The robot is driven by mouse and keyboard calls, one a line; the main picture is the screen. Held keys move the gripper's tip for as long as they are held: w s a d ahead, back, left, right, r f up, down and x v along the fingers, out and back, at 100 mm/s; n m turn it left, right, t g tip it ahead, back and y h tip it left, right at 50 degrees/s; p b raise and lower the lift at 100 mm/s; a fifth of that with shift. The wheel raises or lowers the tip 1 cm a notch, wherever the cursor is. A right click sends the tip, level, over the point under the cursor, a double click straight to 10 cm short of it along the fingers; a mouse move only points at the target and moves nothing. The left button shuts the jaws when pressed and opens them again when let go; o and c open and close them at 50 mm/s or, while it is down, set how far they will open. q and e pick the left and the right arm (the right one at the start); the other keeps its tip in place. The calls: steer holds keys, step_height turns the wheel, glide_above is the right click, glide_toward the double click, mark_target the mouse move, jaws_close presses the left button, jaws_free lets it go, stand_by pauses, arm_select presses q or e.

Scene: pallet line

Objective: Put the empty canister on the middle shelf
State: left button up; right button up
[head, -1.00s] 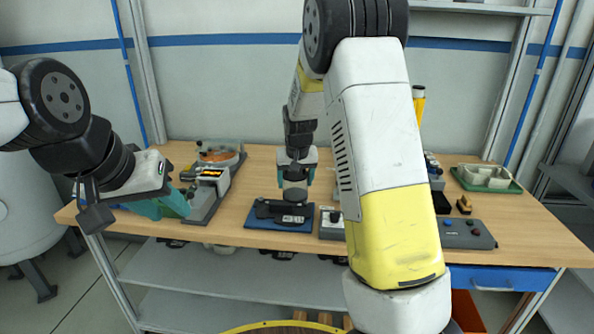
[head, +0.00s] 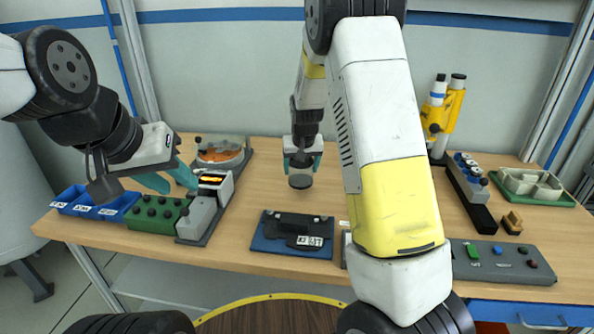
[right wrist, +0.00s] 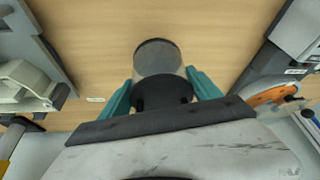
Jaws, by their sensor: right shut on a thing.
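The canister (head: 300,178) is a short clear cylinder with dark ends. My right gripper (head: 303,160) is shut on it and holds it above the bench, behind the black device on a blue base. In the right wrist view the canister (right wrist: 158,60) sits between the teal fingers (right wrist: 162,92), with bare wood beyond it; I make out no contents. My left gripper (head: 175,184) is open and empty, above the green block at the left. A grey shelf (head: 215,280) shows partly below the bench; I cannot tell whether it is the middle one.
The wooden bench (head: 390,262) is clear around the canister. The black device (head: 296,230) stands in front. A green button box (head: 155,212) and blue bins (head: 85,205) are at left. A yellow stand (head: 440,115), grey control panel (head: 500,262) and green tray (head: 540,188) are at right.

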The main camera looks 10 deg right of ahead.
mark_target(301, 178)
steer(key=shift+f, duration=2.05)
steer(key=shift+f, duration=0.1)
steer(key=o, duration=1.4)
steer(key=shift+o, duration=0.2)
